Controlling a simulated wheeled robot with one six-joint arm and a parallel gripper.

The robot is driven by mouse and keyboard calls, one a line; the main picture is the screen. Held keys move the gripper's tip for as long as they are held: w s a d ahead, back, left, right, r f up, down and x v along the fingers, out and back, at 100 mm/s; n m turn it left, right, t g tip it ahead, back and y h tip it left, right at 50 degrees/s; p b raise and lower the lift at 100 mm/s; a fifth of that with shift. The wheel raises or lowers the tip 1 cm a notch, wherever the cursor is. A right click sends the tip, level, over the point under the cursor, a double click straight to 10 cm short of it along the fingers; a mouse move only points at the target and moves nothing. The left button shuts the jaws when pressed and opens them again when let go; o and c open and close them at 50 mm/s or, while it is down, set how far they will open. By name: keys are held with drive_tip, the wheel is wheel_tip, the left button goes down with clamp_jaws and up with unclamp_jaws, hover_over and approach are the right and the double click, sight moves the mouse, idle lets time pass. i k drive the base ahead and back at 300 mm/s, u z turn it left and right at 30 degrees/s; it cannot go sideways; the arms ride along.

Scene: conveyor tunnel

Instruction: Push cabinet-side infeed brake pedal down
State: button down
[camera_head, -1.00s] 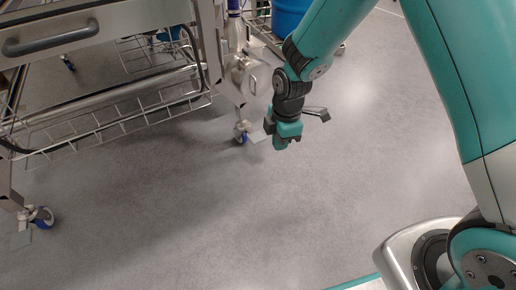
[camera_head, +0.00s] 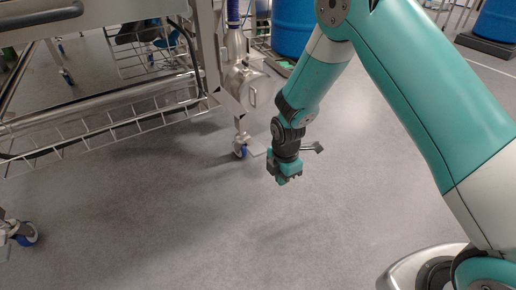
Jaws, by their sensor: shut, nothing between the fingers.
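A caster with a blue wheel (camera_head: 240,151) stands under the steel frame's right leg. A small flat pale brake pedal (camera_head: 257,151) sticks out from it to the right, just above the floor. I cannot tell its exact tilt. My gripper (camera_head: 284,181) is shut and empty, pointing down. In the picture it is right of and below the pedal, apart from it. Another blue-wheeled caster (camera_head: 24,233) is at the lower left, and its pedal is mostly cut off by the picture's edge. I cannot tell from the picture which caster is the cabinet-side infeed one.
The steel frame (camera_head: 105,101) with a wire rack (camera_head: 110,123) fills the upper left. A round steel housing (camera_head: 247,88) sits above the right caster. Blue drums (camera_head: 292,30) stand behind. The grey floor (camera_head: 190,225) in front is clear.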

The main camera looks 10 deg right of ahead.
sight(256, 150)
drive_tip(key=i, duration=1)
